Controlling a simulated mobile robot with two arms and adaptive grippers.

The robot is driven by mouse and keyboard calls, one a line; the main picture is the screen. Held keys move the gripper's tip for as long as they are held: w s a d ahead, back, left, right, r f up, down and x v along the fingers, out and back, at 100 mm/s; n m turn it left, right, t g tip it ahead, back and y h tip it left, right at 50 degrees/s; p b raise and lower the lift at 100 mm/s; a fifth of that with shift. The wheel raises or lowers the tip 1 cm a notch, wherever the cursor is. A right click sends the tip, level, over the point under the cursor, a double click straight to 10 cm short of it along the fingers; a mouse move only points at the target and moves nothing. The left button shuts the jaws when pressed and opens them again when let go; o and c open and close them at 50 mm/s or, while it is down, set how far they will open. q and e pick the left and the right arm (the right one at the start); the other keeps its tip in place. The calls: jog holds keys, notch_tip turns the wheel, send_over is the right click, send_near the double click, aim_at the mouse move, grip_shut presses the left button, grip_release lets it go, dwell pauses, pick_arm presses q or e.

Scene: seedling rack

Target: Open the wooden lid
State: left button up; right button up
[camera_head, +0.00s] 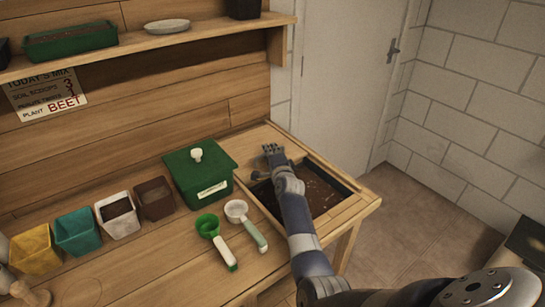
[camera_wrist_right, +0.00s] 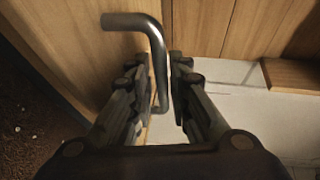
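The wooden lid (camera_wrist_right: 75,40) shows as a wood panel at upper left in the right wrist view. A bent metal handle (camera_wrist_right: 158,50) stands out from it. My right gripper (camera_wrist_right: 162,75) has its fingers close on both sides of this handle, with almost no gap, and appears shut on it. In the head view my right gripper (camera_head: 273,152) is at the back of a bin (camera_head: 352,186) set in the bench. The bin's dark soil (camera_head: 320,190) is exposed. The lid is mostly hidden there, so its exact tilt is unclear. My left gripper is not in view.
A green lidded box (camera_head: 200,175), a green scoop (camera_head: 215,238) and a white scoop (camera_head: 245,222) are left of the bin. Several coloured pots, including a teal one (camera_head: 78,232), stand further left. A shelf (camera_head: 150,42) runs above.

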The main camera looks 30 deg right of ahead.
jog(key=v, duration=0.7)
jog(key=shift+s, duration=0.1)
dwell(0.5)
jog(key=shift+a, duration=0.1)
